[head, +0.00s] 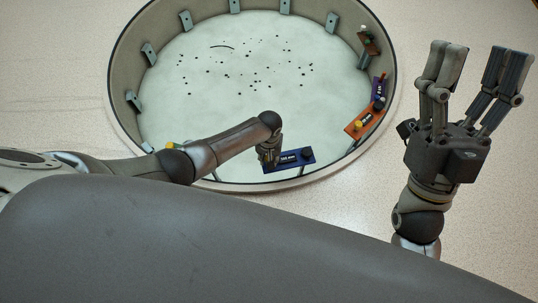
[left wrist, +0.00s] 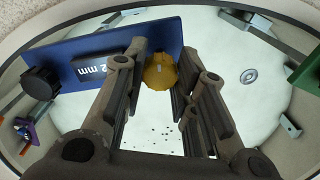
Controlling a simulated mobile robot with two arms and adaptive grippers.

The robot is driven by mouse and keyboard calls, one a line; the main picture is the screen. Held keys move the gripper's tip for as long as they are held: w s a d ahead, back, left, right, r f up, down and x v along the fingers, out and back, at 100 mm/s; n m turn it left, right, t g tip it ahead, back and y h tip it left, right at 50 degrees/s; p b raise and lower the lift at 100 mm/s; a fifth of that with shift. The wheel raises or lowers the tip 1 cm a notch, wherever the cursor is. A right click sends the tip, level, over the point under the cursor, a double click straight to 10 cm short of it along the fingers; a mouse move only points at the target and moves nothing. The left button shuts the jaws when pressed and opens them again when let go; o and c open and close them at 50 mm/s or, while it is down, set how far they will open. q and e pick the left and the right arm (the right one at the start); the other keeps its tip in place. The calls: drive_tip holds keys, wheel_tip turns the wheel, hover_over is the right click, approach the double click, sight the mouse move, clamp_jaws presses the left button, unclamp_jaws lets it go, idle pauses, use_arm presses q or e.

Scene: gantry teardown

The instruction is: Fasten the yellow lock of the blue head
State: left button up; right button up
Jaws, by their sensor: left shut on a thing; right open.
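The blue head (head: 296,159) is a flat blue plate with a black label and a black knob, at the near rim of the round pit. In the left wrist view the blue plate (left wrist: 105,42) crosses the upper left, its label reading "2 mm". The yellow lock (left wrist: 160,72) is a faceted yellow knob at the plate's right part. My left gripper (left wrist: 158,88) is shut on the yellow lock, one finger on each side. In the head view my left gripper (head: 268,154) hides the lock. My right gripper (head: 481,56) is open and empty, raised outside the pit at right.
The round pit's rim (head: 118,100) carries several grey brackets. An orange head (head: 360,126), a purple head (head: 378,86) and a reddish head (head: 369,42) stand along its right wall. A green plate (left wrist: 308,72) shows at right in the left wrist view. The pale pit floor (head: 240,75) has small dark specks.

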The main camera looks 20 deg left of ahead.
use_arm(q)
drive_tip(key=m+p, duration=0.1)
drive_tip(key=m, duration=0.4)
drive_tip(key=shift+p, duration=0.3)
drive_tip(key=shift+m, duration=1.9)
drive_tip(key=m, duration=0.2)
drive_tip(key=shift+m+p, duration=0.35)
drive_tip(key=shift+m, duration=0.05)
drive_tip(key=m, duration=0.4)
drive_tip(key=shift+m, duration=0.4)
use_arm(e)
drive_tip(key=w+f+g+h, duration=0.2)
drive_tip(key=w+f+g, duration=0.4)
drive_tip(key=w+f, duration=0.1)
drive_tip(key=shift+a+f+h, duration=0.3)
drive_tip(key=shift+f, duration=0.4)
use_arm(q)
drive_tip(key=o, duration=1)
drive_tip(key=shift+o, duration=0.2)
